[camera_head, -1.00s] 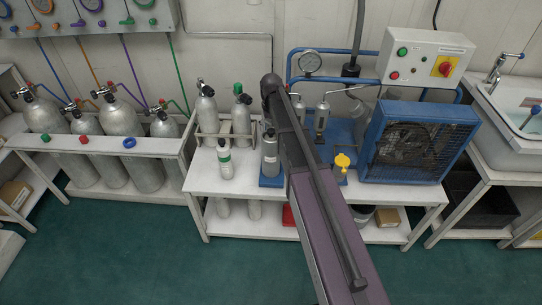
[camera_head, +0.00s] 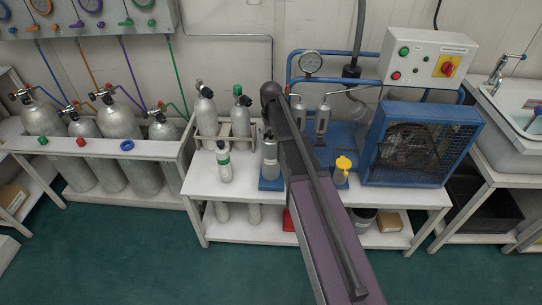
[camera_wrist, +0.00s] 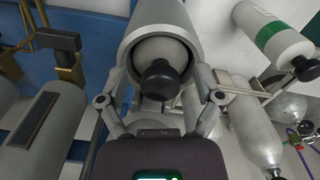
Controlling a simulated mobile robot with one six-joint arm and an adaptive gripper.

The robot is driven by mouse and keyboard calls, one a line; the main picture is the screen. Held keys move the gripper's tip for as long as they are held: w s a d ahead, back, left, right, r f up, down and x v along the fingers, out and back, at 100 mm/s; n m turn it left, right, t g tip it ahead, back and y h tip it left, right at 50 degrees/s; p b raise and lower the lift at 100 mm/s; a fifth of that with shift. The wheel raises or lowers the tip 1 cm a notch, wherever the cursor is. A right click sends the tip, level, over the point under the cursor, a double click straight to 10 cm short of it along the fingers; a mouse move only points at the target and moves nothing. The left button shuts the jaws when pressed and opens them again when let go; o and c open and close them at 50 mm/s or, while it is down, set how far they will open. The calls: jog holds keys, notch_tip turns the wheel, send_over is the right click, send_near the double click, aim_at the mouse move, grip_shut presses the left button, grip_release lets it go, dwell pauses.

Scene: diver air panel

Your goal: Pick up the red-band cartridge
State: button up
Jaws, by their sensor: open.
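No red band shows on any cylinder in these views, so I cannot tell for sure which is the red-band cartridge. In the wrist view a grey cylinder with a pale rounded end and black knob (camera_wrist: 162,80) lies straight ahead, between and just beyond my open fingers. My gripper (camera_wrist: 162,88) holds nothing. This seems to be the grey canister (camera_head: 270,160) on a small blue base on the white bench (camera_head: 240,188) in the head view. My arm partly covers that area there and hides the gripper.
A green-band bottle (camera_head: 224,163) stands close by, also in the wrist view (camera_wrist: 278,30). Racked cylinders (camera_head: 206,115) stand behind it. Grey towers with brass fittings (camera_wrist: 40,125) flank the gripper at left. A blue fan unit (camera_head: 415,145) and yellow-topped item (camera_head: 342,168) stand right.

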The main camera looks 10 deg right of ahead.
grip_shut()
jog(key=shift+r, duration=0.15)
dwell(0.4)
notch_tip(320, 180, up, 28)
jog(key=p, duration=2.8)
